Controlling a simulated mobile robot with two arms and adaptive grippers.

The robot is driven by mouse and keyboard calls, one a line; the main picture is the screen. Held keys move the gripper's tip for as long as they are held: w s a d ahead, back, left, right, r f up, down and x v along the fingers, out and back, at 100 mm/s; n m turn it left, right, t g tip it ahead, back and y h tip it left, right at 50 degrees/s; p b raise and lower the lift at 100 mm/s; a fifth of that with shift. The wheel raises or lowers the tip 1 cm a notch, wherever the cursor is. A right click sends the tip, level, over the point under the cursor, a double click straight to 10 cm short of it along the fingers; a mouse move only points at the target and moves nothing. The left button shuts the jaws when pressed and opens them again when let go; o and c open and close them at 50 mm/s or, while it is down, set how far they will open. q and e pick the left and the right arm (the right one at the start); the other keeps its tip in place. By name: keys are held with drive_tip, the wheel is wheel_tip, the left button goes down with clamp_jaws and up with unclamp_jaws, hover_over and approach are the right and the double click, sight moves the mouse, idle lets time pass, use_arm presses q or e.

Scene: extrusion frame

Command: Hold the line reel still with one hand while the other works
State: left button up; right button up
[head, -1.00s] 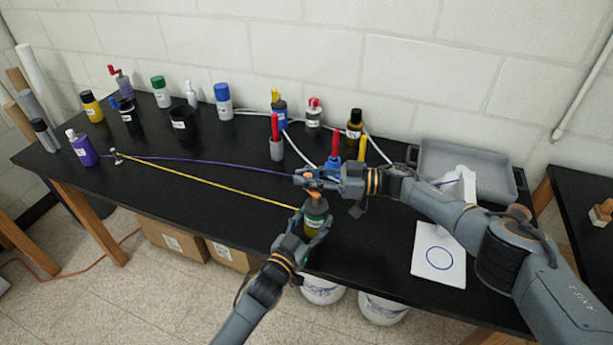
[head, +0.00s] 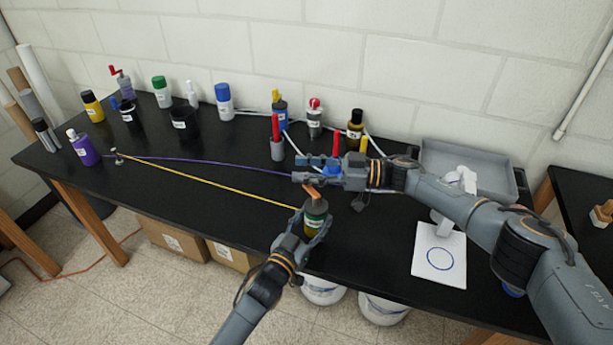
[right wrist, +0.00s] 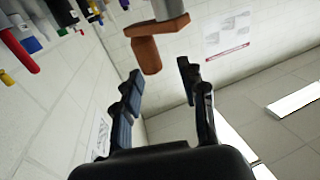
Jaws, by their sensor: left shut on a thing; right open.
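The line reel (head: 315,216), dark green with a grey top and an orange crank (head: 311,189), stands upright near the table's front edge. A taut yellow line (head: 215,183) runs from it to a small metal post (head: 118,157) at the left. My left gripper (head: 317,228) is shut around the reel's body from the front. My right gripper (head: 300,169) is open and empty, just above and behind the crank in the head view. In the right wrist view, the orange crank (right wrist: 148,52) shows beyond the open fingers (right wrist: 158,82), apart from them.
A purple line (head: 215,164) runs from the post to behind my right gripper. Bottles, a black cup (head: 184,124) and a grey tray (head: 465,168) stand along the back. A white sheet with a blue circle (head: 439,258) lies at the right. The table's left middle is mostly clear.

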wheel_tip(320, 180, up, 7)
drive_tip(key=shift+r, duration=0.15)
idle(0.9)
use_arm(q)
drive_tip(key=o, duration=1.3)
drive_tip(key=v, duration=1.2)
drive_tip(key=shift+f, duration=0.1)
